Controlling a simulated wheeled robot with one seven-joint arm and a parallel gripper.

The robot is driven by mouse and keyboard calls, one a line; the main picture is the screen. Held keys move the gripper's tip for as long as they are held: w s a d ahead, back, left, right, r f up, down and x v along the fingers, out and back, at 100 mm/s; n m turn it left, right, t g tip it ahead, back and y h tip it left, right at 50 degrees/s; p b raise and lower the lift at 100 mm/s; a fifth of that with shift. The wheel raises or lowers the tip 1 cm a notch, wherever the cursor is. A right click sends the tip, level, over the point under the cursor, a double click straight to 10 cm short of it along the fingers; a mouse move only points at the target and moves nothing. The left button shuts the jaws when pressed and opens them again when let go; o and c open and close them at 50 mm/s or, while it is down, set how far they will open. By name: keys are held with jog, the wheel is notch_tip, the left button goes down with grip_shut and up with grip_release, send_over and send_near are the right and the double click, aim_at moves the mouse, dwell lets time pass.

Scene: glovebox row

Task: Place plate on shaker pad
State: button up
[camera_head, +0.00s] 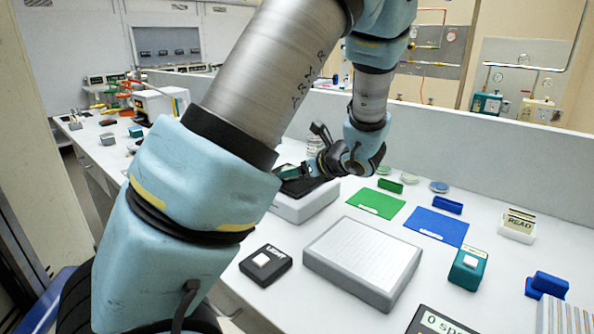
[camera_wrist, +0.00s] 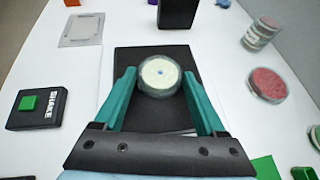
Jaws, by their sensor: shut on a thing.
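The plate (camera_wrist: 159,75) is a small round clear dish with a cream centre and a small bluish mark. It sits between the teal fingertips of my gripper (camera_wrist: 159,78), which is shut on it. The shaker pad (camera_wrist: 152,118) is a flat black rectangle below the plate and fingers; I cannot tell whether the plate touches it. In the head view my gripper (camera_head: 289,172) is over the grey shaker box (camera_head: 306,206) with the black pad on top, partly hidden by my arm.
A red dish (camera_wrist: 267,87) and a clear jar (camera_wrist: 261,33) stand right of the pad. A dark block (camera_wrist: 178,13) stands beyond it. A low wall (camera_head: 470,130) runs behind.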

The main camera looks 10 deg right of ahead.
jog(key=shift+f, duration=0.2)
jog(key=o, duration=1.3)
jog(key=shift+r, duration=0.2)
jog(key=b+v, duration=0.1)
jog(key=v, duration=1.1)
